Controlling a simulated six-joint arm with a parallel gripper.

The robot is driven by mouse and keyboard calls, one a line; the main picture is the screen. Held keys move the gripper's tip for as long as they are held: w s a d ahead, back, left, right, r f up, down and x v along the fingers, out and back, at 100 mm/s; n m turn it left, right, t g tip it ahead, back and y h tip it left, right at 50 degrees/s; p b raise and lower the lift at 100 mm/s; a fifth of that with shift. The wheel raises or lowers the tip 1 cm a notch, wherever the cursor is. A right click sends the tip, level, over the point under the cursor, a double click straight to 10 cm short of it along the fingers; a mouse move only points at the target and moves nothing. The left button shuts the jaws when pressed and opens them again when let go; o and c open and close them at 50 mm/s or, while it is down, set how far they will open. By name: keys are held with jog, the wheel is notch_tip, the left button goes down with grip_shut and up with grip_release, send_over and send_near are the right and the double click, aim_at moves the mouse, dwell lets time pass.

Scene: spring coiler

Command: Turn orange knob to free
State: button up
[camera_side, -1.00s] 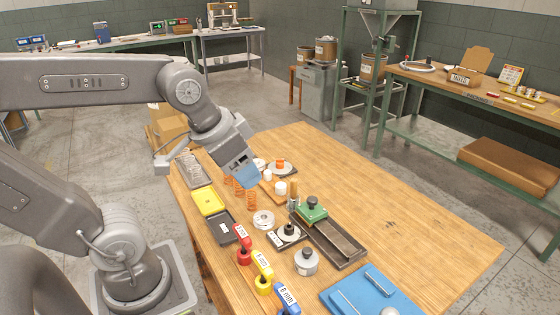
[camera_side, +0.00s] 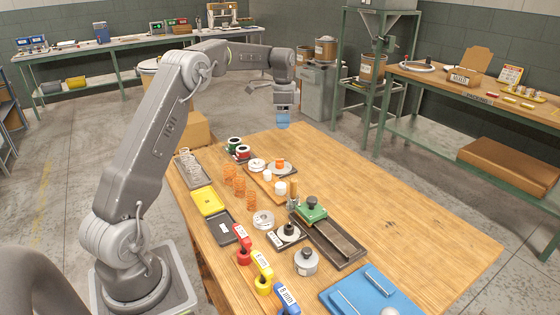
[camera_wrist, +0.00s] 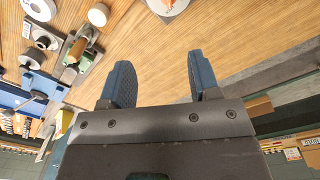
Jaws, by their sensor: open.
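The orange knob (camera_side: 280,162) stands upright on a pale round disc (camera_side: 287,171) near the far end of the wooden table. My gripper (camera_side: 283,122) is in the air above the far table edge, behind the knob and apart from it, with blue fingers pointing down. In the wrist view my gripper (camera_wrist: 160,82) is open with nothing between its fingers. A pale disc (camera_wrist: 170,10) is cut off by the top edge of that view, and little of any knob on it shows. No "free" mark is readable.
White knobs (camera_side: 281,188) stand close to the orange one. Copper springs (camera_side: 239,186) and dark-and-white spools (camera_side: 235,144) are to its left. The table's right side (camera_side: 410,215) is clear.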

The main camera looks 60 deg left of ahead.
aim_at(280, 160)
jog(key=f, duration=0.5)
jog(key=a+f, duration=0.1)
jog(key=f, duration=1)
jog(key=shift+a, duration=0.3)
jog(key=c, duration=0.9)
